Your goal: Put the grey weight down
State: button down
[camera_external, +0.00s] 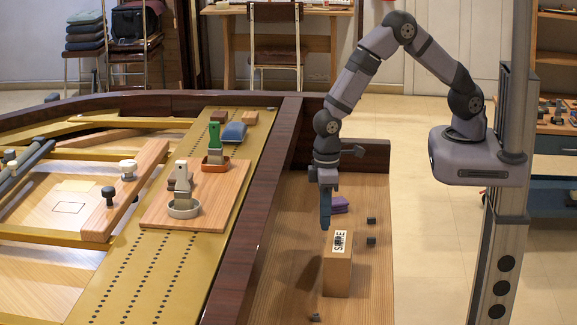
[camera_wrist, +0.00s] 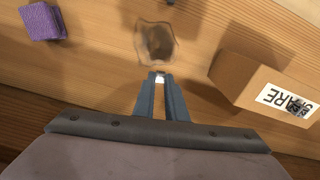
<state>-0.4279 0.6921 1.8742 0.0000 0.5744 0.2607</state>
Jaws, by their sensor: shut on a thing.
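My gripper (camera_external: 326,222) points down over the wooden shelf, just behind and left of the top of the cardboard box in the outside view. In the wrist view its fingers (camera_wrist: 159,84) are close together on a small pale piece (camera_wrist: 159,78), which I take for the grey weight. Only a light face of it shows between the fingertips, and it cannot be made out in the outside view. The fingertips seem to be above the wood, but I cannot tell how far. Small dark grey blocks (camera_external: 371,240) lie on the shelf to the right.
A cardboard box marked SPARE (camera_external: 338,275) stands close by, to the right in the wrist view (camera_wrist: 240,75). A purple folded cloth (camera_external: 338,204) lies behind. A clear, irregular round item (camera_wrist: 155,42) lies ahead of the fingertips. A dark wooden rim (camera_external: 262,210) bounds the shelf's left.

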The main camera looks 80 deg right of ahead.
aim_at(340, 233)
jog(key=shift+r, duration=2.55)
jog(key=s+a+r+n+p, duration=0.1)
jog(key=a+r, duration=0.1)
jog(key=a, duration=0.1)
jog(key=s+a+r+n+p, duration=0.1)
jog(key=a+r+p, duration=0.1)
jog(key=a, duration=0.2)
jog(key=s+a+r+n+p, duration=0.1)
jog(key=a+r, duration=0.1)
jog(key=a, duration=0.2)
jog(key=shift+s+r, duration=0.2)
jog(key=shift+r, duration=0.1)
jog(key=shift+s+a+r+m+p, duration=0.15)
jog(key=shift+a+r+m, duration=0.3)
jog(key=shift+r+m, duration=0.35)
jog(key=shift+s+a+r+m+p, duration=0.15)
jog(key=shift+a+r+m, duration=0.3)
jog(key=shift+r+m, duration=0.35)
jog(key=shift+s+a+r+m+p, duration=0.15)
jog(key=shift+a+r+m, duration=0.3)
jog(key=shift+r+m, duration=0.35)
jog(key=shift+f, duration=0.15)
jog(key=shift+f+p, duration=1.25)
jog(key=shift+f, duration=3.75)
